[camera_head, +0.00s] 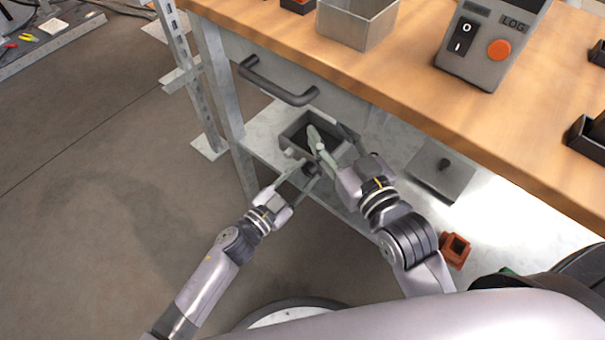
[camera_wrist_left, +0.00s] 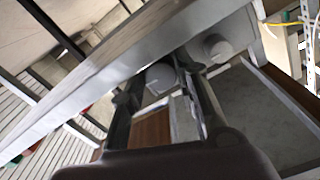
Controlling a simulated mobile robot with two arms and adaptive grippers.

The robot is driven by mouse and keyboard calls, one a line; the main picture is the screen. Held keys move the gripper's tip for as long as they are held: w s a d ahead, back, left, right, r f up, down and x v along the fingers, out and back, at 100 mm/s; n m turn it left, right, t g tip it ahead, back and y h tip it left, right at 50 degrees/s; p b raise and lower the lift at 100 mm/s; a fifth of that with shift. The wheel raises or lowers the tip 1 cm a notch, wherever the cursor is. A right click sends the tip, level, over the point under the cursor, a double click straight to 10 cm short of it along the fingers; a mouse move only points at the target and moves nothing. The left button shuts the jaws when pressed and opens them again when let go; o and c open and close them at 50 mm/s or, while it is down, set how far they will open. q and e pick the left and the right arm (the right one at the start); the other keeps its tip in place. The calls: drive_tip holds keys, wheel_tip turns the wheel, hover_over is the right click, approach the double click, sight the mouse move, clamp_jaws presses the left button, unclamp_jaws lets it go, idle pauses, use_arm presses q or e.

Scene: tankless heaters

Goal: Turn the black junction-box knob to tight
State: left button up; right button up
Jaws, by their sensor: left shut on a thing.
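A grey open-topped junction box (camera_head: 289,137) sits on the metal lower shelf, under the drawer. A small dark round part, which looks like the black knob (camera_head: 310,168), shows at the box's near side. My left gripper (camera_head: 308,169) is at that side, shut on this dark part, which its fingers mostly hide.
The wooden worktop (camera_head: 420,95) and drawer handle (camera_head: 278,82) overhang the box. The floor at left is clear.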

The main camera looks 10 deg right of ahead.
use_arm(q)
drive_tip(key=o, duration=1.2)
drive_tip(key=shift+c, duration=0.2)
drive_tip(key=v, duration=1.2)
drive_tip(key=shift+s, duration=0.1)
